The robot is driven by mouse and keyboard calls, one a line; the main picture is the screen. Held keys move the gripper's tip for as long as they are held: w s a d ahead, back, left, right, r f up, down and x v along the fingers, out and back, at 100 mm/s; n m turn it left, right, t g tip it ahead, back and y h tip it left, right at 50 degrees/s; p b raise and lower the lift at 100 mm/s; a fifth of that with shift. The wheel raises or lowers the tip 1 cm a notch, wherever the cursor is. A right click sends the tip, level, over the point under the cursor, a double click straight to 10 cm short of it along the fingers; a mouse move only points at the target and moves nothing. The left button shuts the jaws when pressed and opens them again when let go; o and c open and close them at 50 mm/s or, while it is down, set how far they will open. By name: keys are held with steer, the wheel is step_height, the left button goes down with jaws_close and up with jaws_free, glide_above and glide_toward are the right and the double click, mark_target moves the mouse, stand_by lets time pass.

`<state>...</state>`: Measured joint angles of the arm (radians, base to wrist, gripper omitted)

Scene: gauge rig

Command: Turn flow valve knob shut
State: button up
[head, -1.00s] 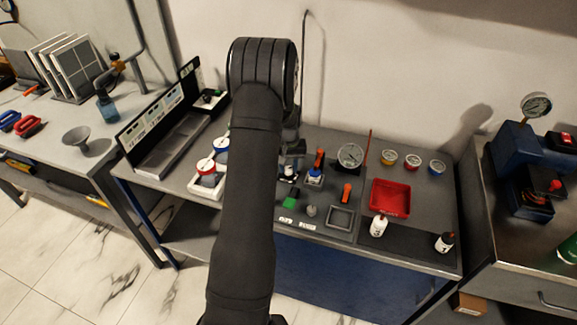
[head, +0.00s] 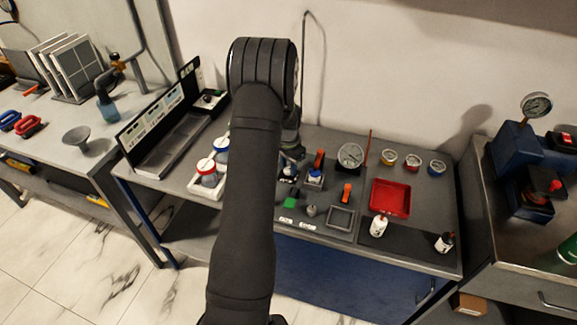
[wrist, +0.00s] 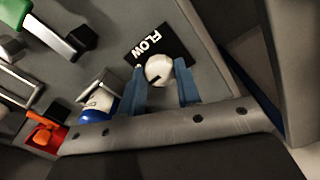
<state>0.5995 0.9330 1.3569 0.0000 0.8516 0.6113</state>
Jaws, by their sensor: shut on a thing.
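The flow valve knob (wrist: 158,72) is a round white knob with a dark mark on it, beside a black label reading FLOW (wrist: 160,45) in the wrist view. My gripper (wrist: 160,82) has one blue-grey finger on each side of the knob and is shut on it. In the head view my gripper (head: 291,155) is over the left part of the grey bench panel, partly behind my arm.
A blue-based part with a pale top (wrist: 97,104) stands close to the left finger. A red part with an orange handle (wrist: 45,134) and a green-handled part (wrist: 12,45) lie further left. A red tray (head: 390,198) and white bottles are to the right on the bench.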

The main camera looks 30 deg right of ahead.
mark_target(288, 168)
steer(key=shift+m, duration=0.4)
steer(key=o, duration=1)
steer(key=shift+c, duration=0.2)
step_height(288, 168, up, 17)
steer(key=shift+r, duration=0.2)
step_height(288, 168, down, 17)
steer(key=shift+f, duration=0.2)
stand_by(0.4)
steer(key=shift+r, duration=0.1)
